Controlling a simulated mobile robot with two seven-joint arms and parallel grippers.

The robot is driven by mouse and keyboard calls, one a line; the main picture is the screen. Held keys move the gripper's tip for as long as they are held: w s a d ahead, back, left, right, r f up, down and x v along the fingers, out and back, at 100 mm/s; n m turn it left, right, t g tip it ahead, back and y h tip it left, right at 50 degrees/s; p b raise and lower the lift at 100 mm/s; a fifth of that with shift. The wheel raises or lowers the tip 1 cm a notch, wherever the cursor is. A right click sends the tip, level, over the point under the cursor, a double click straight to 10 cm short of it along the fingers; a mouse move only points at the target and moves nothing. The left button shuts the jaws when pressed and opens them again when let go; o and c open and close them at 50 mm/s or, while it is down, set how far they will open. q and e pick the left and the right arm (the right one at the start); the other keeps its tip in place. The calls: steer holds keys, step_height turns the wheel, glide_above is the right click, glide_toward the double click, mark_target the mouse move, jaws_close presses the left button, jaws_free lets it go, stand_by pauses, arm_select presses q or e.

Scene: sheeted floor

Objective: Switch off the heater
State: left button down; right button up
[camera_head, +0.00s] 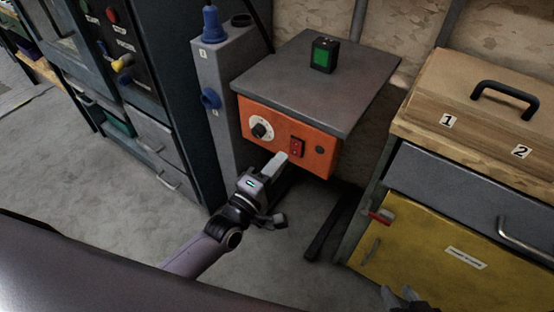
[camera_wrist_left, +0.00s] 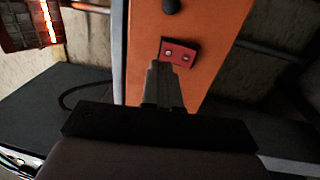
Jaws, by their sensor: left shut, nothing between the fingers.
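An orange control box (camera_head: 325,157) under a grey top carries a white-ringed black dial (camera_head: 261,129), a red switch (camera_head: 297,147) and a dark round knob. My left gripper (camera_head: 281,158) is shut and empty, its fingertips just left of and below the red switch. In the left wrist view, the shut fingers (camera_wrist_left: 164,68) point at the red switch (camera_wrist_left: 179,52) on the orange panel (camera_wrist_left: 210,32) and overlap its lower edge. I cannot tell if they touch it. My right gripper (camera_head: 403,298) shows only partly at the bottom edge.
A black and green block (camera_head: 323,55) sits on the grey top. A grey post with blue knobs (camera_head: 211,98) stands left. A yellow-fronted cabinet (camera_head: 430,250) with a red latch is at right. Glowing orange bars (camera_wrist_left: 47,22) show in the left wrist view.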

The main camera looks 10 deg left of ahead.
arm_select(q)
steer(key=r+v, duration=0.2)
steer(key=v, duration=0.7)
steer(key=shift+s+p, duration=0.2)
steer(key=shift+p, duration=0.25)
steer(key=shift+a, duration=0.15)
steer(key=s+a+f+m+g+y+p, duration=0.1)
steer(key=s+m+g+p, duration=0.3)
steer(key=m, duration=0.4)
steer(key=s+a+f+m+g+y+p, duration=0.1)
steer(key=s+a+m+g+y+p, duration=0.2)
steer(key=s+m, duration=0.4)
steer(key=shift+s+a+f+m+g+p, duration=0.25)
steer(key=shift+a+f+m+g+p, duration=0.25)
steer(key=shift+a+p, duration=0.45)
steer(key=shift+d+r, duration=0.15)
